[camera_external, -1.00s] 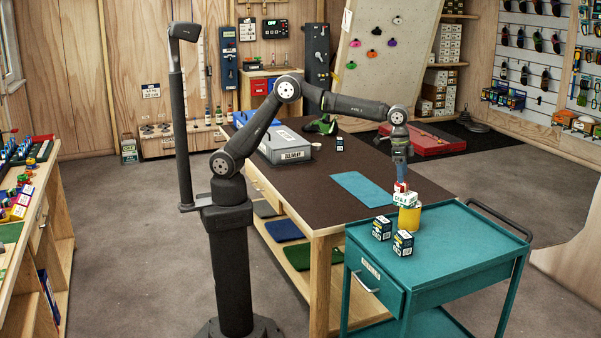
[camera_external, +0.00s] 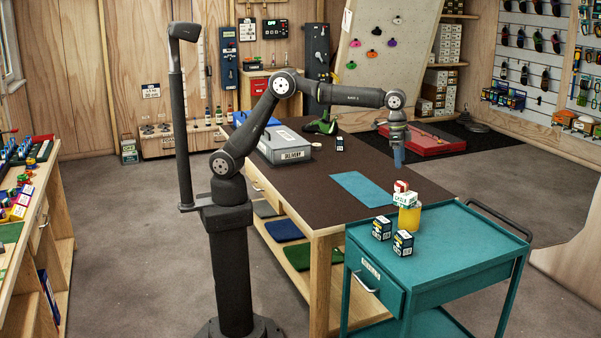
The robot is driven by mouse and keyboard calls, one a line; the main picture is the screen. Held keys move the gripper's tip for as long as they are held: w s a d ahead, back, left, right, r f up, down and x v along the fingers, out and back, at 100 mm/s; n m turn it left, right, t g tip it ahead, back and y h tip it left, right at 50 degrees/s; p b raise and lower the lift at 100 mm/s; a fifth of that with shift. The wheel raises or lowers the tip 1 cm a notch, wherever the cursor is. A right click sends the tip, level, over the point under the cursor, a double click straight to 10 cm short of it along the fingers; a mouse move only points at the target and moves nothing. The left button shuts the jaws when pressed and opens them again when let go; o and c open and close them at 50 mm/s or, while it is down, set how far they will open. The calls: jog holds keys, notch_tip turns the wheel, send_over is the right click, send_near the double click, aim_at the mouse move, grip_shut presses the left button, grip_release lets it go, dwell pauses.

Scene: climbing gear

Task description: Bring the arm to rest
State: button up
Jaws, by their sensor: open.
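My gripper (camera_external: 399,160) points down and hangs in the air over the right part of the dark-topped workbench, above and behind the teal cart (camera_external: 470,248). It is open, with nothing seen between its fingers, though they are small here. My arm is raised and bent at the elbow.
Two small dark boxes (camera_external: 381,228) (camera_external: 403,243) stand on the cart's left side. The workbench (camera_external: 330,225) carries a blue mat (camera_external: 362,188), a grey delivery case (camera_external: 285,146), a green item (camera_external: 322,126) and a small dark box (camera_external: 340,144). Much of the bench top is bare.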

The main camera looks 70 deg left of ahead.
aim_at(401, 183)
jog(key=f, duration=0.6)
jog(key=w+d+f, duration=0.1)
jog(key=f, duration=0.2)
jog(key=shift+f, duration=0.25)
jog(key=r, duration=0.5)
jog(key=shift+s+d, duration=0.15)
jog(key=shift+s, duration=0.2)
jog(key=s+d+r, duration=0.3)
jog(key=s+r, duration=0.4)
jog(key=s, duration=0.4)
jog(key=s+a+f, duration=1.9)
jog(key=a, duration=0.3)
jog(key=shift+s+f+n, duration=0.2)
jog(key=shift+f+n, duration=0.1)
jog(key=shift+f, duration=0.05)
